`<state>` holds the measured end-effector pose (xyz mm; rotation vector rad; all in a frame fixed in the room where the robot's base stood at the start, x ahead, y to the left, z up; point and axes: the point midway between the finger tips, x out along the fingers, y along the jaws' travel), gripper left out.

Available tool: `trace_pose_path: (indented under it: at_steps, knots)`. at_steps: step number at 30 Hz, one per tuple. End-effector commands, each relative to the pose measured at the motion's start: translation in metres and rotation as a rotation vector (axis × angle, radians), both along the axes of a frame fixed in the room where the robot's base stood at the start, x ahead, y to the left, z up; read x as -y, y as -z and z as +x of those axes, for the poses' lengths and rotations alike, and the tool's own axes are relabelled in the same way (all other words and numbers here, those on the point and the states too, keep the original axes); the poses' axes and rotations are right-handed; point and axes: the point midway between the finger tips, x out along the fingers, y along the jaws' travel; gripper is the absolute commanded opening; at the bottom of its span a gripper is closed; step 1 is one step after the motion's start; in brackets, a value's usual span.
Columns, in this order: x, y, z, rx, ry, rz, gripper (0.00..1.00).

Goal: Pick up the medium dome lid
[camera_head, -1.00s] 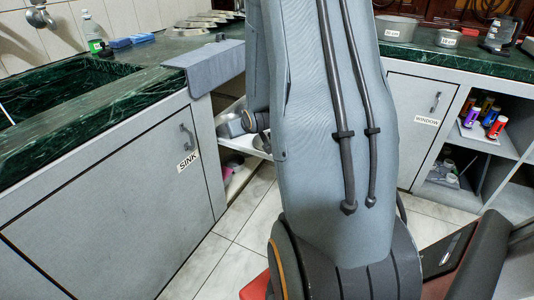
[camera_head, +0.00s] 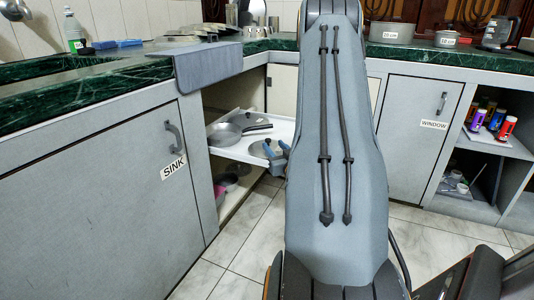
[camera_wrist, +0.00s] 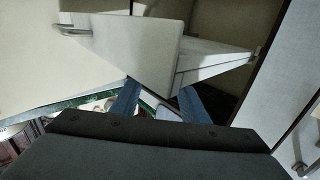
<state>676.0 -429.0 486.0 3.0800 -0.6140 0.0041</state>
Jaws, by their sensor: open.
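I cannot pick out the medium dome lid for certain. Several low, shiny metal pieces (camera_head: 193,34) that may be lids stand in a row at the back of the counter. My gripper (camera_head: 275,147) has blue fingers and is at the open pull-out shelf, right of a metal pan. A round metal piece beside its fingers is partly hidden, and I cannot tell if it is a lid.
The pull-out shelf (camera_head: 229,152) holds a metal pan (camera_head: 224,134). A grey cloth (camera_head: 208,67) hangs over the counter edge above. Labelled pots (camera_head: 392,33) stand on the right counter. My arm hides the middle of the scene. The tiled floor (camera_head: 247,238) is clear in front of the shelf.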

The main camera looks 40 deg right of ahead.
Motion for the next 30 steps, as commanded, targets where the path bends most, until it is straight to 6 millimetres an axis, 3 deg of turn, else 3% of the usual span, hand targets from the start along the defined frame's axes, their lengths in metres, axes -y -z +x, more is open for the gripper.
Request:
trace_pose_path:
  at_steps: [15, 24, 26, 30]
  knots:
    - [0.019, 0.000, 0.055, -0.001, -0.002, 0.000, 0.41]
    - [0.022, -0.001, 0.060, -0.002, -0.001, 0.002, 0.41]
    - [0.022, -0.002, 0.060, -0.002, -0.001, 0.002, 0.34]
    - [0.022, -0.001, 0.059, -0.002, -0.001, 0.002, 0.10]
